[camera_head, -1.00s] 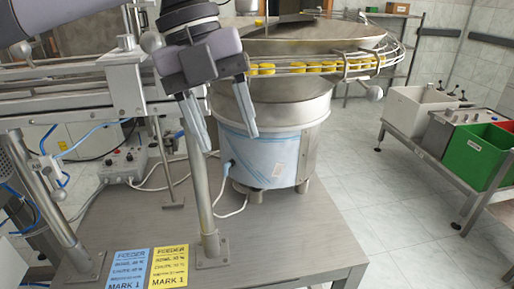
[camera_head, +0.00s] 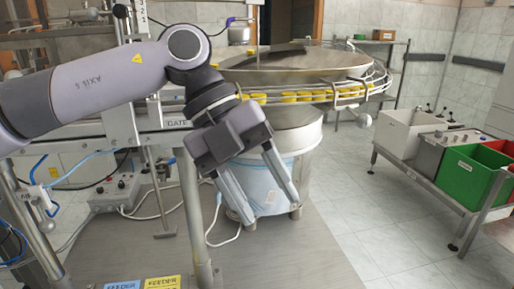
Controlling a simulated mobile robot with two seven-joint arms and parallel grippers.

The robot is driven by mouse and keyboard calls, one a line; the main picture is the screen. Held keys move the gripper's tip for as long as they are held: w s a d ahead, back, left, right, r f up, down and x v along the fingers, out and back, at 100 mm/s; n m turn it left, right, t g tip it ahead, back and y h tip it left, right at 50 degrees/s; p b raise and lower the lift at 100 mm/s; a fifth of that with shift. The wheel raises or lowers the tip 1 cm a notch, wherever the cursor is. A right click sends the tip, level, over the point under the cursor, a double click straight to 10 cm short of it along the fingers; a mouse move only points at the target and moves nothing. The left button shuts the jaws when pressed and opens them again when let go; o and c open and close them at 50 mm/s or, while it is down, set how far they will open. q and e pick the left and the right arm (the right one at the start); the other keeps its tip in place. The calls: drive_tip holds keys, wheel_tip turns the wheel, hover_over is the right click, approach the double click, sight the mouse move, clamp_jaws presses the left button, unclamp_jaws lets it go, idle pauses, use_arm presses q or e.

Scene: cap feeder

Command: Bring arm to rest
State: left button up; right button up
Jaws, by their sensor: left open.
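My left arm (camera_head: 95,88) comes in from the left and reaches to the middle of the view. My left gripper (camera_head: 271,211) hangs from it, pointing down and slightly right. Its two fingers are apart with nothing between them. The fingers overlap the feeder's blue-wrapped base (camera_head: 262,196) in the picture; I cannot tell the exact gap to it. The bowl feeder (camera_head: 290,66) stands behind, with yellow caps (camera_head: 290,97) in a row along its rail. My right gripper is not in view.
The feeder table (camera_head: 165,240) carries metal posts, a control box (camera_head: 115,192) and blue and yellow cards (camera_head: 162,283). At right, a bench holds a white bin (camera_head: 405,130), a control panel (camera_head: 442,150) and a green bin (camera_head: 468,174). The floor (camera_head: 370,240) between is clear.

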use_arm(q)
drive_tip(key=s+d+f+n+g+h, duration=0.1)
drive_tip(key=s+d+g+h, duration=0.25)
drive_tip(key=d+h, duration=0.75)
drive_tip(key=w+a+f+n+t+y, duration=0.3)
drive_tip(key=w+a+f+n+t, duration=0.2)
drive_tip(key=a+f+n+t, duration=0.6)
drive_tip(key=w+a+f+n+t+y, duration=0.3)
drive_tip(key=w+a+f+n+t, duration=0.2)
drive_tip(key=f+n+t, duration=0.7)
drive_tip(key=s+a+f+n+g+y, duration=0.2)
drive_tip(key=s+a+f+n+y, duration=0.2)
drive_tip(key=s+a+f, duration=0.3)
drive_tip(key=s+a+f+n+g+y, duration=0.3)
drive_tip(key=s+a+f, duration=0.5)
drive_tip(key=f, duration=0.5)
drive_tip(key=s+n+y, duration=0.1)
drive_tip(key=s+n, duration=0.1)
drive_tip(key=shift+f+n+g+y, duration=0.3)
drive_tip(key=shift+f+g+y, duration=0.05)
drive_tip(key=shift+f+y, duration=0.05)
drive_tip(key=shift+c, duration=1.3)
drive_tip(key=shift+s, duration=0.1)
